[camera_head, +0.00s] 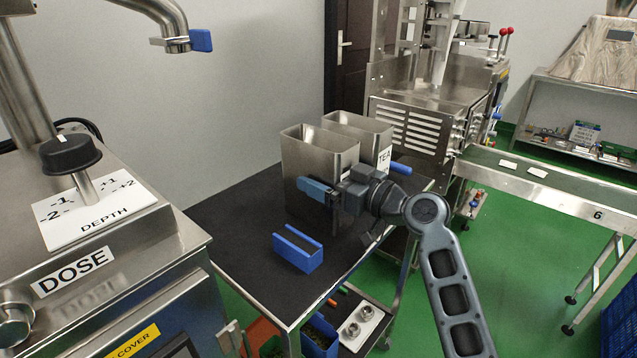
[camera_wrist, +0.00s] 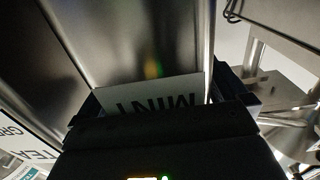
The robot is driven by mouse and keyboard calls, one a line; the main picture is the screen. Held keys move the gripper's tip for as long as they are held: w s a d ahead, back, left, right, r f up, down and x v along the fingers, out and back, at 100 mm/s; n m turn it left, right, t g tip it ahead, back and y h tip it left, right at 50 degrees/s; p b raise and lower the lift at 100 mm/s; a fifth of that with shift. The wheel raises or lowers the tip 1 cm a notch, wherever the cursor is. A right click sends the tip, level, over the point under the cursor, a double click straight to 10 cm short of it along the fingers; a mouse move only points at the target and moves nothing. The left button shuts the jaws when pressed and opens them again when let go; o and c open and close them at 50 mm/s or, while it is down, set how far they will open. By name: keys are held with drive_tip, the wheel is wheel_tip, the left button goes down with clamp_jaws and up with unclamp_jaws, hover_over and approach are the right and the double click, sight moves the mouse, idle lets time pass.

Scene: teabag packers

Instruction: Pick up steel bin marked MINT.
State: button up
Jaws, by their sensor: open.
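The steel bin marked MINT (camera_head: 312,155) is a tall, open-topped bin standing upright on the black-topped cart. Its blue handle (camera_head: 316,192) sticks out at the front. In the wrist view its wall (camera_wrist: 140,45) is close, and the upside-down MINT label (camera_wrist: 155,95) is partly covered by my gripper. My gripper (camera_head: 338,195) is open at the front of this bin, beside the handle. My gripper hides part of the handle, and I cannot tell whether they touch. The dark jaw parts show on both sides of the label in the wrist view (camera_wrist: 165,105).
A second steel bin marked TEA (camera_head: 372,128), with a blue handle (camera_head: 401,168), stands close behind. A blue holder (camera_head: 298,250) lies on the cart top (camera_head: 240,225) in front. The DOSE machine (camera_head: 110,270) is at left; a conveyor (camera_head: 540,190) runs at right.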

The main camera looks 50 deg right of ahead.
drive_tip(key=shift+c, duration=0.5)
drive_tip(key=c, duration=1)
drive_tip(key=shift+o, duration=0.2)
